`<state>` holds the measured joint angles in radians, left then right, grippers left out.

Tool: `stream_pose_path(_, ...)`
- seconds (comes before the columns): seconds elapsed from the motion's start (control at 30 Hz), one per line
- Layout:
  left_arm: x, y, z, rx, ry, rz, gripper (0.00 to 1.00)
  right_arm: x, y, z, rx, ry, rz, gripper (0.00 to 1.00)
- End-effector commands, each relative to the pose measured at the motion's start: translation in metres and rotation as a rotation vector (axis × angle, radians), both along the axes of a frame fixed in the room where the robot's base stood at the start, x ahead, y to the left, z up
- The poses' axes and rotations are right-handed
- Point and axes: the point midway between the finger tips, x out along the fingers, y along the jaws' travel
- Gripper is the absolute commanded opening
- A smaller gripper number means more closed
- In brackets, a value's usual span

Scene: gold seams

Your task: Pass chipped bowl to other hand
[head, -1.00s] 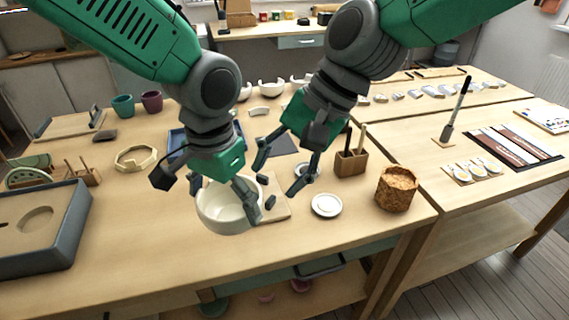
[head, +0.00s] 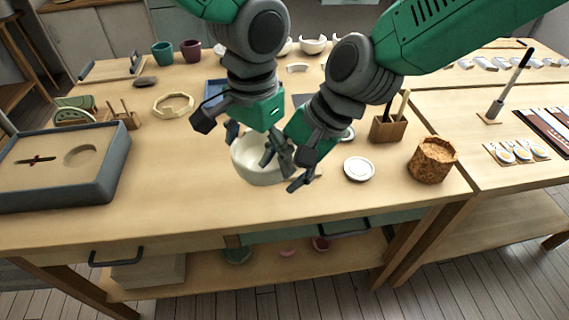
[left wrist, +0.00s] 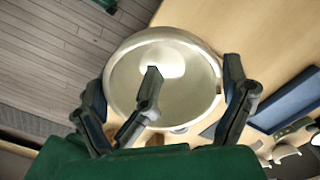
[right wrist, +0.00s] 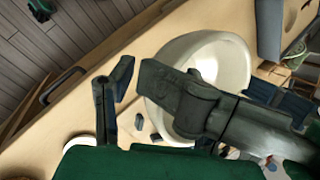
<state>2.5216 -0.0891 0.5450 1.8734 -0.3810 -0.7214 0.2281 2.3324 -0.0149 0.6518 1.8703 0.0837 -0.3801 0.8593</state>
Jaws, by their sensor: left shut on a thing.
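The chipped bowl (head: 252,168) is white and round, held above the front middle of the table. My left gripper (head: 255,143) is shut on its rim. In the left wrist view, one finger reaches over the inside of the bowl (left wrist: 190,103) and the others lie at its outside. My right gripper (head: 296,168) is open close beside the bowl's right side in the head view. In the right wrist view, its fingers are spread and the bowl (right wrist: 232,58) lies partly behind one of them. I cannot tell whether they touch. No chip is clearly visible.
A small white dish (head: 359,169), a cork pot (head: 432,160) and a wooden tool holder (head: 388,128) stand to the right. A grey-edged tray (head: 122,160) is at the left, with an octagonal wooden ring (head: 173,105) behind it. The table front is clear.

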Motion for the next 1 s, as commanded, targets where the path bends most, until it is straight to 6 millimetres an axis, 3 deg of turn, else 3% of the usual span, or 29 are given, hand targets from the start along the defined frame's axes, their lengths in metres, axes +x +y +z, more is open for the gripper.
stream_pose_path(0.03,0.000,0.000,0.000,-0.001,-0.001,0.000,0.67,0.000,0.000,0.000,0.000,0.000,0.000,0.30)
stream_pose_path(0.1,0.000,0.000,0.000,-0.001,-0.001,0.000,0.67,0.000,0.000,0.000,0.000,0.000,0.000,0.05)
stream_pose_path(0.13,0.000,0.000,0.000,-0.001,-0.001,0.000,0.66,0.000,0.000,0.000,0.000,0.000,0.000,0.00)
stream_pose_path(0.2,0.000,0.000,0.000,-0.001,-0.001,0.000,0.66,0.000,0.000,0.000,0.000,0.000,0.000,0.00)
stream_pose_path(0.23,0.000,0.000,0.000,-0.001,-0.001,0.000,0.95,0.000,0.000,0.001,0.001,0.000,0.000,0.00)
stream_pose_path(0.27,0.000,0.000,0.000,-0.001,-0.001,0.000,1.00,0.000,0.000,0.001,0.001,0.000,0.000,0.00)
stream_pose_path(0.67,0.001,0.000,0.008,-0.001,-0.003,0.000,1.00,0.000,0.000,0.001,0.000,-0.001,-0.001,0.00)
stream_pose_path(1.0,0.003,-0.001,0.060,-0.006,-0.007,0.001,1.00,-0.001,-0.001,-0.001,-0.002,0.003,0.002,0.00)
